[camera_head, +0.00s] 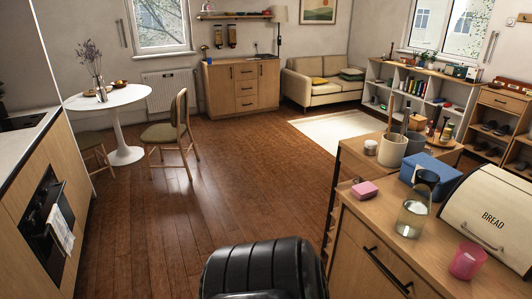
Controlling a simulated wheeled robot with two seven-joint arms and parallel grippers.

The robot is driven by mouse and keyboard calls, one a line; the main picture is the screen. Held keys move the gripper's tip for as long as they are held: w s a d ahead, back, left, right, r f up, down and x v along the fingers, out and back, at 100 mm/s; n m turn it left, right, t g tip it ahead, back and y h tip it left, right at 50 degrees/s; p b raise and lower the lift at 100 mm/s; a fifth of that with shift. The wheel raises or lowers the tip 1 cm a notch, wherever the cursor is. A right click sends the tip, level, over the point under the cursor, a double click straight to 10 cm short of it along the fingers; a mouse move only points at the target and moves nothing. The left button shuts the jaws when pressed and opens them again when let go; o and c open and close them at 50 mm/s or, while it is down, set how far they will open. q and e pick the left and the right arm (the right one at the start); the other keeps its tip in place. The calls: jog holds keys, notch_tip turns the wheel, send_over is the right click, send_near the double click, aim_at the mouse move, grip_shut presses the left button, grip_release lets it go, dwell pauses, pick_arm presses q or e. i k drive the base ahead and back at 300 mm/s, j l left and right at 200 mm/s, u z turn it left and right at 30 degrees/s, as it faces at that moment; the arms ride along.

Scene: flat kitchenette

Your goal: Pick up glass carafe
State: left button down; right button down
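The glass carafe (411,217) stands upright on the wooden counter (375,215) at the right. It is clear, with a dark collar or lid at its top, and seems to hold some pale liquid. Neither of my grippers shows in the head view, so where they are relative to the carafe cannot be seen. A black ribbed part of my own body fills the bottom middle.
Near the carafe are a pink cup (467,261), a cream bread box (490,215), a blue box (425,170) and a pink block (364,191). Utensil pots (392,150) stand behind. The wooden floor (245,180) left of the counter is clear.

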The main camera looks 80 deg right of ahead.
aim_at(413, 214)
jog(key=z, duration=4.3)
